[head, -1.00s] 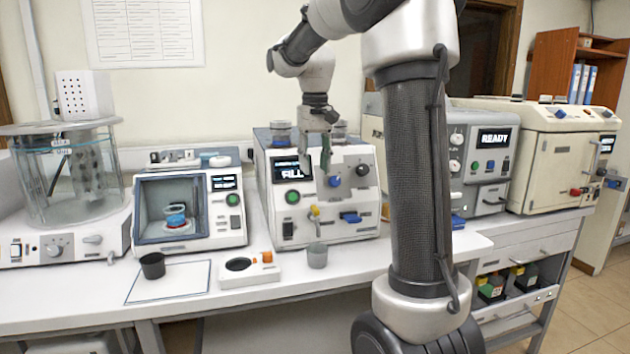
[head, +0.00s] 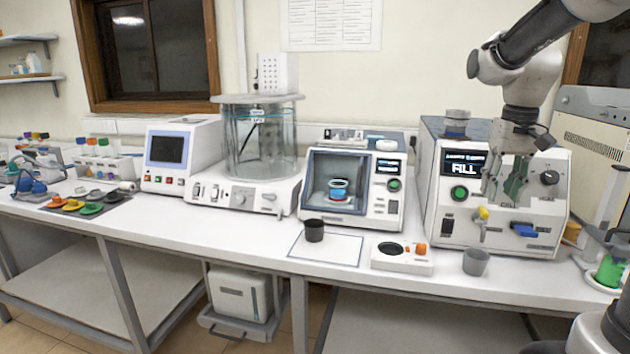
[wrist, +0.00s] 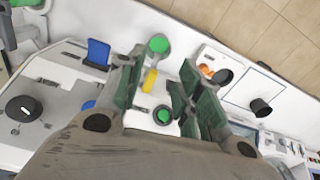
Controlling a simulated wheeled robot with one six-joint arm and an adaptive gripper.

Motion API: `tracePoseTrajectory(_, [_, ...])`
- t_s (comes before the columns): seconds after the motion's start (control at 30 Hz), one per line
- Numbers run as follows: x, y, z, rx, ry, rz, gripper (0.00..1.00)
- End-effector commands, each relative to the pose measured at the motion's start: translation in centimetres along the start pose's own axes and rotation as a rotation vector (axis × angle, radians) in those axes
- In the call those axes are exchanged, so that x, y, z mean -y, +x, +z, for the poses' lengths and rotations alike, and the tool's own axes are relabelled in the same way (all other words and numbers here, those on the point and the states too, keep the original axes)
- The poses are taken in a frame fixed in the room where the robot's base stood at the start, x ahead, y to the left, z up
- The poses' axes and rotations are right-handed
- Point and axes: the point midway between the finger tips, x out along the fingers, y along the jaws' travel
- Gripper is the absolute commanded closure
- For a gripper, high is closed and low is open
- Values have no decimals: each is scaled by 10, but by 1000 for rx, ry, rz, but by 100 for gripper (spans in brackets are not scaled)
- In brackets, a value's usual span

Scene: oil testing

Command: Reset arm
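My gripper (head: 512,182) hangs fingers down in front of the FILL machine (head: 432,190) in the head view. In the wrist view its two green-padded fingers (wrist: 157,85) stand apart with nothing between them, so it is open. Past the fingers I see the machine's yellow spout (wrist: 150,80), green button (wrist: 163,114) and blue lever (wrist: 97,52). My arm comes in from the upper right of the head view.
A black cup (head: 314,231) stands on a white mat (head: 340,250). A white block with an orange knob (head: 420,248) lies between them. A flask with green liquid (head: 609,270) is at the right.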

Motion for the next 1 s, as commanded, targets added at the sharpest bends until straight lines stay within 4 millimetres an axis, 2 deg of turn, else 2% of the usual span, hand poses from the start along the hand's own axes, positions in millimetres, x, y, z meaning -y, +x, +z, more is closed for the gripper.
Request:
tracePoseTrajectory(0.03, [2, 1, 23, -22, -17, -2, 64])
tracePoseTrajectory(0.2, [7, 10, 100, -112, -79, -9, 64])
tracePoseTrajectory(0.3, [9, 18, 142, -168, -109, -14, 64])
tracePoseTrajectory(0.4, [10, 23, 172, -216, -127, -20, 64])
tracePoseTrajectory(0.53, [12, 18, 188, -275, -145, -28, 64])
tracePoseTrajectory(0.7, [14, 9, 189, -317, -154, -33, 64])
tracePoseTrajectory(1.0, [14, 9, 188, -315, -156, -33, 64])
